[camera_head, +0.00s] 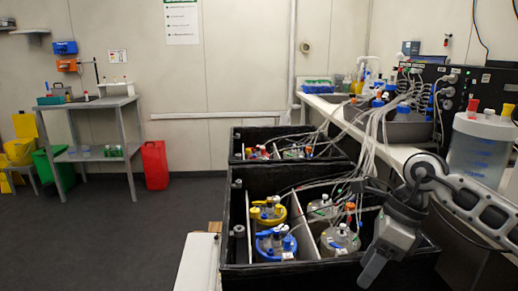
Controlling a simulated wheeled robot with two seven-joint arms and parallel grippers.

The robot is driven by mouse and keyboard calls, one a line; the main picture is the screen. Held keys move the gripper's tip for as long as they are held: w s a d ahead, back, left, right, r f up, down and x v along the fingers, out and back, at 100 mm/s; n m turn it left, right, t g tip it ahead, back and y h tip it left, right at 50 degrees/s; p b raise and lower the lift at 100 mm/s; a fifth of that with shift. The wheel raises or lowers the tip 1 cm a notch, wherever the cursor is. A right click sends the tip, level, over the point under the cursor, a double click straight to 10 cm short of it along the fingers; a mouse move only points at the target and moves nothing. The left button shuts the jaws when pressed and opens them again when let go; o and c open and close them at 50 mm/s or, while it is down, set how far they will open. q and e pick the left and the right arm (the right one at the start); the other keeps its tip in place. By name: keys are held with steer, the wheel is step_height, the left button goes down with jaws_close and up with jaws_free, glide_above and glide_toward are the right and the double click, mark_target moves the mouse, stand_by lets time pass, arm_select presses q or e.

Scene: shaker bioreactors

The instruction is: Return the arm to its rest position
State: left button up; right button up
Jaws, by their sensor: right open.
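My right arm (460,195) comes in from the right edge and is bent at a joint above the bench side. My right gripper (372,268) hangs from it, pointing down and to the left, over the front right part of the near black bin (305,179). The gripper is open, and I see nothing between its fingers. It covers part of the bin's right front corner. My left gripper is not in view.
The near bin holds several bioreactors, among them a yellow-topped one (268,212) and a blue-topped one (275,243). Tubes run to the bench (330,108). A clear vessel (480,150) stands beside my arm. The floor (120,235) at left is clear.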

steer(key=s+a+m+g+y+p, duration=0.1)
steer(key=s+a+y, duration=0.2)
steer(key=a+y, duration=0.35)
steer(key=s+a+m+g+y, duration=0.1)
steer(key=s+a+y, duration=0.25)
steer(key=a, duration=0.65)
step_height(320, 180, up, 6)
steer(key=a+f+m+t+y+p, duration=0.1)
steer(key=a+m+t+y+p, duration=0.15)
steer(key=m+t+y, duration=0.85)
steer(key=d+f+m+t+h, duration=0.4)
steer(key=m+h, duration=0.4)
steer(key=m, duration=0.4)
steer(key=d+f+m+t+h, duration=0.45)
steer(key=m+h, duration=0.45)
steer(key=m, duration=0.3)
steer(key=s+d+f+m+g+h, duration=0.2)
steer(key=s+f+m+g, duration=0.1)
steer(key=s+f+m, duration=0.1)
steer(key=s+d+f+m+g+h, duration=0.2)
steer(key=s+f+m, duration=0.3)
steer(key=f, duration=0.4)
steer(key=shift+s+d+f+g+h+p, duration=0.15)
steer(key=shift+s+f+g+h+p, duration=0.1)
steer(key=shift+s+g+h+p, duration=0.3)
steer(key=shift+s+y, duration=0.1)
steer(key=shift+y, duration=0.15)
